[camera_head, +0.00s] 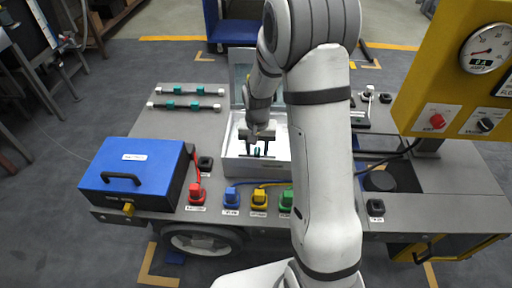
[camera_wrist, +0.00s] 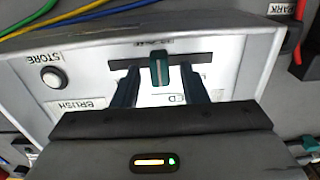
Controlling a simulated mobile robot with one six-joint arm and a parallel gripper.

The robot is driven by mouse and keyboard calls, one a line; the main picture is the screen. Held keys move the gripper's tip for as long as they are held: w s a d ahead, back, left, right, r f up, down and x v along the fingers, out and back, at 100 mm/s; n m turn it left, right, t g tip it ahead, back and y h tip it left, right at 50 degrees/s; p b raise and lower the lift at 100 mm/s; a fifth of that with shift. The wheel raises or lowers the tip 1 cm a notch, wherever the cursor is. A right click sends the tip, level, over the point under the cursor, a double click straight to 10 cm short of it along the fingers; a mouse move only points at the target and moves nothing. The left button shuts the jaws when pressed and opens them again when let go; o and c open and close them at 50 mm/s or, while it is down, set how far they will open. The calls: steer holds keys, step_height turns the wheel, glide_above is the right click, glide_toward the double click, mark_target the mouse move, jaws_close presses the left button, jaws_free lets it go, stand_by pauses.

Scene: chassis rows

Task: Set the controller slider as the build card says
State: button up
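The controller (camera_head: 232,166) is a light grey open box with a white panel, in the middle of the cart. In the wrist view the controller (camera_wrist: 80,50) has a dark slot with a teal slider knob (camera_wrist: 159,72) standing near the slot's middle. My gripper (camera_wrist: 159,85) is open, one dark finger on each side of the knob, with gaps between. In the head view my gripper (camera_head: 257,146) is over the controller panel. A round button marked STORE (camera_wrist: 54,77) is beside the slot. Part of the panel lettering is hidden by the fingers. I cannot make out a build card.
A blue case (camera_head: 130,172) stands left of the controller. Red (camera_head: 196,194), blue (camera_head: 231,198) and yellow (camera_head: 259,199) connectors with cables line the front edge. A yellow gauge panel (camera_head: 455,75) rises at right. Rods with teal clips (camera_head: 185,105) lie at back left.

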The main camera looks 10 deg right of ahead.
jaws_close()
stand_by(0.5)
